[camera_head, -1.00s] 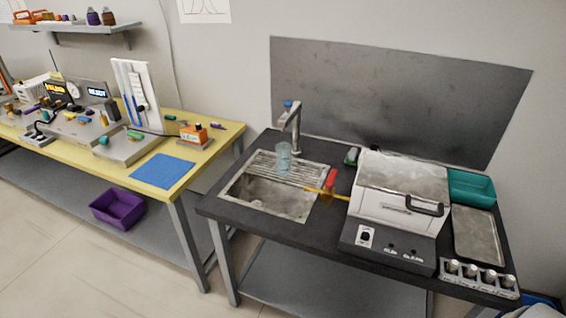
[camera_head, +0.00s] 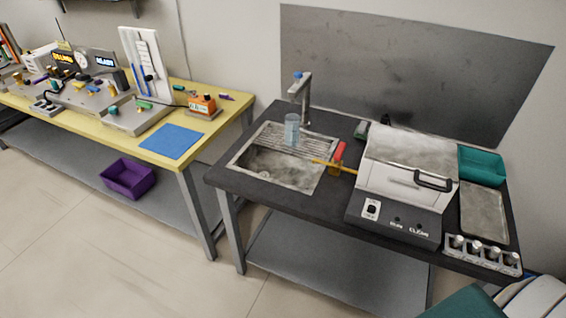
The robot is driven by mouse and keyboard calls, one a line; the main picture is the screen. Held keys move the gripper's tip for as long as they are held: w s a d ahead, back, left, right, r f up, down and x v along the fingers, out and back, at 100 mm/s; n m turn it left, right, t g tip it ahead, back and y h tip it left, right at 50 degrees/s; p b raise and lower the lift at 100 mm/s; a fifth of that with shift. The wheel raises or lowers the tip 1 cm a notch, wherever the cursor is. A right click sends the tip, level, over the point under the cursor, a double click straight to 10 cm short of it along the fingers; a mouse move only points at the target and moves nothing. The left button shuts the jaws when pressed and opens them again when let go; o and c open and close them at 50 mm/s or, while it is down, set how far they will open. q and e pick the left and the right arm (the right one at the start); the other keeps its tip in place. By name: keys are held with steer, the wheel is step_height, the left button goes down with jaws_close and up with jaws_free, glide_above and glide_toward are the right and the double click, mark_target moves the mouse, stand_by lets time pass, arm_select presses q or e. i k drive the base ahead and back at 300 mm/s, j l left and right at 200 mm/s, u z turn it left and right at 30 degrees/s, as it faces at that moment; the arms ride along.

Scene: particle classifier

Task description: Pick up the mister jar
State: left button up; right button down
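A clear bluish jar (camera_head: 292,130), which looks like the mister jar, stands upright on the ribbed drainboard at the back of the sink (camera_head: 240,160), just below the faucet (camera_head: 302,90). Nothing is touching it that I can make out. Neither of my grippers shows in view. Teal and white parts at the bottom right corner look like my own arm or body, well away from the jar.
A red and yellow tool (camera_head: 336,160) lies at the sink's right edge. Right of it are a white lidded machine (camera_head: 408,180), a teal bin (camera_head: 481,165), a metal tray (camera_head: 483,212) and a rack (camera_head: 482,255). A yellow table (camera_head: 190,150) stands left; floor lies in front.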

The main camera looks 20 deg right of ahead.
mark_target(292, 131)
steer(key=z, duration=0.45)
steer(key=i+j+z, duration=0.15)
steer(key=z, duration=0.3)
steer(key=i+j+z, duration=0.15)
steer(key=j+z, duration=0.3)
steer(key=i+j+z, duration=0.1)
steer(key=z, duration=0.4)
steer(key=j, duration=0.1)
